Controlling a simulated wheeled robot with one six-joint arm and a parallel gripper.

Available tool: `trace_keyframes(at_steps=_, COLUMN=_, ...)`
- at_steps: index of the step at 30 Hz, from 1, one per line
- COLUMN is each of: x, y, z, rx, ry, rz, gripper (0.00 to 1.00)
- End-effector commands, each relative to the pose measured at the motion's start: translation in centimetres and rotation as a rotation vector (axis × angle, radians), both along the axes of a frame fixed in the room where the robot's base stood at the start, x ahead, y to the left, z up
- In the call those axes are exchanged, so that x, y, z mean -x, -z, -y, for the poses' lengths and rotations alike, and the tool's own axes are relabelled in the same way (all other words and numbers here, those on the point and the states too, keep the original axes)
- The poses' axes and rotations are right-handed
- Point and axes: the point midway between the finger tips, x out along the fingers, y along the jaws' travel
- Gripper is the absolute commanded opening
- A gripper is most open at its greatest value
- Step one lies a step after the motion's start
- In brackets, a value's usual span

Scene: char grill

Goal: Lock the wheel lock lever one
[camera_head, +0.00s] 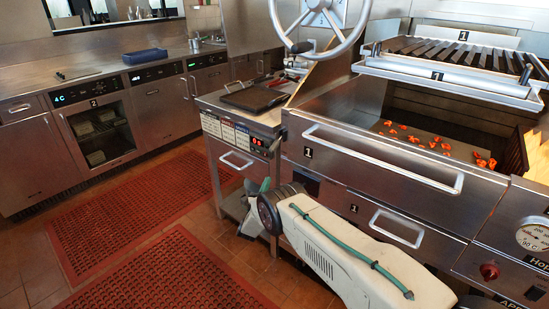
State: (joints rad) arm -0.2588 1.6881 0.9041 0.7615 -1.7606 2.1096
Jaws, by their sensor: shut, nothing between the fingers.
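No wheel lock lever can be made out with certainty. The lower front of the grill, where wheels could be, is mostly hidden by my arm and the picture's edge. The steel grill (345,135), marked 1, fills the right side. My white arm with a green cable reaches from the bottom right towards the grill's lower left. My gripper (250,190) is partly visible at its far end, low beside the small side table. It is shut and holds nothing that I can see. Whether it touches anything there cannot be told.
A steel handwheel (318,18) stands above the grill. The side table (222,98) carries a dark board. Drawer handles (385,158) stick out near my arm. Orange pieces (484,162) lie inside the grill. Red perforated mats (170,270) cover open floor at left, before a counter (100,68).

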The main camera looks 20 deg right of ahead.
Motion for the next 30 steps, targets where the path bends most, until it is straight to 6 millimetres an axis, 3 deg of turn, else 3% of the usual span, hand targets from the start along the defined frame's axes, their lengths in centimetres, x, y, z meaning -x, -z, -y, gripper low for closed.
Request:
trace_keyframes(at_steps=3, x=2.2, y=-1.6, z=0.2, rx=-0.044, ry=-0.003, rz=0.217, gripper=0.0)
trace_keyframes(at_steps=9, x=3.7, y=-2.4, z=0.3, rx=-0.063, ry=-0.014, rz=0.342, gripper=0.0)
trace_keyframes(at_steps=20, x=3.5, y=-2.8, z=0.6, rx=-0.062, ry=-0.013, rz=0.342, gripper=0.0)
trace_keyframes(at_steps=30, x=0.7, y=-6.9, z=3.9, rx=-0.062, ry=-0.011, rz=0.343, gripper=0.0)
